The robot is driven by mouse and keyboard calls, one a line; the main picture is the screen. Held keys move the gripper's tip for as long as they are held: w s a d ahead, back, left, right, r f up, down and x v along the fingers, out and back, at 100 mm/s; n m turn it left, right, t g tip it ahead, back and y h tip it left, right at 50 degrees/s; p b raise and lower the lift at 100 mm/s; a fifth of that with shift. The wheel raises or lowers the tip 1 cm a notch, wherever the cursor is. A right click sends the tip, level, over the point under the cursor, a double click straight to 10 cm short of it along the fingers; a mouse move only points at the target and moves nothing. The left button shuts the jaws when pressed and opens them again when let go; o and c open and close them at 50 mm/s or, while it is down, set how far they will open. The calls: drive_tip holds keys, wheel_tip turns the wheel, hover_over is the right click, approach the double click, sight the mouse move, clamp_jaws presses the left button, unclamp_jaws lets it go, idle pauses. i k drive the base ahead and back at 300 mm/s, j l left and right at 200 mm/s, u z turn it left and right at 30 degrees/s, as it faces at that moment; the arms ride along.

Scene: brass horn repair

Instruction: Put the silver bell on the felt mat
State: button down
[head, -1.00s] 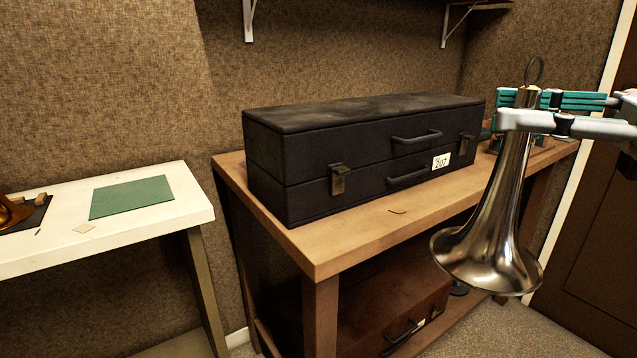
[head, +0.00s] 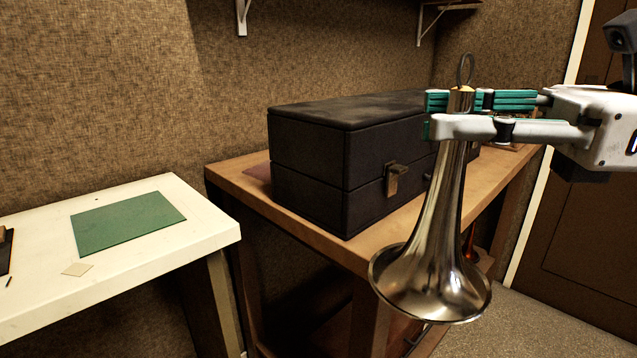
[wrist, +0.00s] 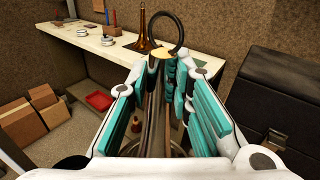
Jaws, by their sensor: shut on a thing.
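The silver bell (head: 432,262) hangs upright in the head view, its wide flare down and a ring at its top. My gripper (head: 445,115) is shut on its narrow neck near the top. In the wrist view the bell's ring and brass cap (wrist: 160,52) show between the fingers of my gripper (wrist: 160,85). The green felt mat (head: 128,222) lies flat and bare on the white table (head: 190,258) at the left. The bell is well to the right of the mat, in front of the wooden bench.
A black case (head: 340,165) stands on the wooden bench (head: 235,183) behind the bell. A small tan square (head: 77,269) lies in front of the mat. In the wrist view, a brass horn bell (wrist: 155,32) stands on the white table, with cardboard boxes (wrist: 35,115) and a red tray (wrist: 99,101) below.

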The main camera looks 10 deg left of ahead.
sight(123, 218)
drive_tip(key=j, duration=2)
drive_tip(key=i, duration=0.05)
